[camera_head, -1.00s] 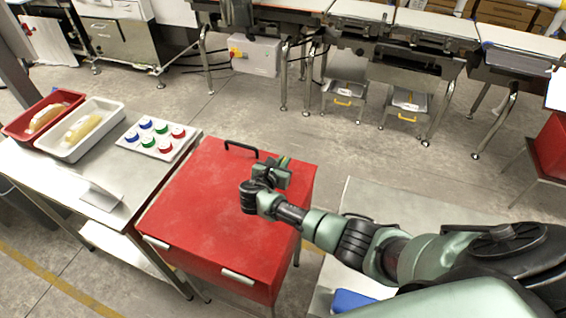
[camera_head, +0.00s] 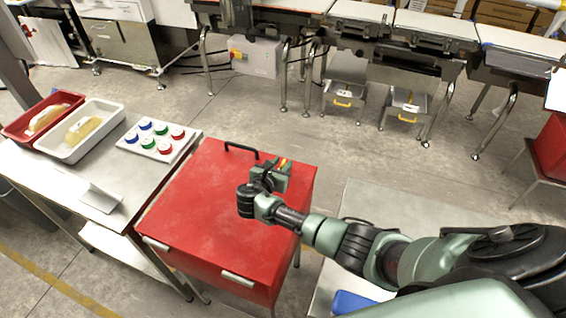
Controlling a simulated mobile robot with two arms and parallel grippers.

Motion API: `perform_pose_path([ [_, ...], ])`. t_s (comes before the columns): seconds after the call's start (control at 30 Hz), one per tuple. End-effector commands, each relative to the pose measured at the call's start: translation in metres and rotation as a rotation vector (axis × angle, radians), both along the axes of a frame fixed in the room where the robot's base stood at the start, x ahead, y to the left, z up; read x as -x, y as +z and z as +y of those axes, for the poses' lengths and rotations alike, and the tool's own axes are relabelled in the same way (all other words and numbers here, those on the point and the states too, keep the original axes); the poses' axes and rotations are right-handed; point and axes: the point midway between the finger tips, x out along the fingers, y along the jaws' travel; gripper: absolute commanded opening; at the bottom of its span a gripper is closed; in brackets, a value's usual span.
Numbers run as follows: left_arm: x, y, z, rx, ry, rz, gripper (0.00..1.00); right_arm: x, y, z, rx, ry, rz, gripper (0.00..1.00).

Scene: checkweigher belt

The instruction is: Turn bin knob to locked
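The red bin (camera_head: 205,205) stands in the middle, with a black bar handle (camera_head: 241,149) near the back of its top and two pale handles on its front. My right gripper (camera_head: 284,166) is over the back right part of the bin's top. A small red and yellow patch shows at its fingers; I cannot tell whether it is part of the knob. The knob is otherwise hidden by the gripper, so its setting does not show. Whether the fingers are open or shut is unclear. My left gripper is not in view.
On the left, a steel table (camera_head: 53,176) holds a red tray (camera_head: 14,130), a white tray (camera_head: 72,154) and a board of coloured caps (camera_head: 158,157). A grey surface (camera_head: 385,197) lies to the right. Conveyors stand at the back beyond open floor.

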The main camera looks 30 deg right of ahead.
Motion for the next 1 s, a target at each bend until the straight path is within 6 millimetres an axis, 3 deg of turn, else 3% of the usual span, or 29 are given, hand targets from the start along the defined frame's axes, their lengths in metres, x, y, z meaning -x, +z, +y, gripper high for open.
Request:
perform_pose_path([
  [0.2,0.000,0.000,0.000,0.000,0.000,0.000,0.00,0.024,0.014,0.028,-0.003,0.001,-0.001,0.32],
  [0.4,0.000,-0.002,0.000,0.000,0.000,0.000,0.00,0.037,0.023,0.043,-0.002,0.001,0.000,0.32],
  [1.0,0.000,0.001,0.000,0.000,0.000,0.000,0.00,0.039,0.028,0.045,0.000,-0.001,0.000,0.32],
])
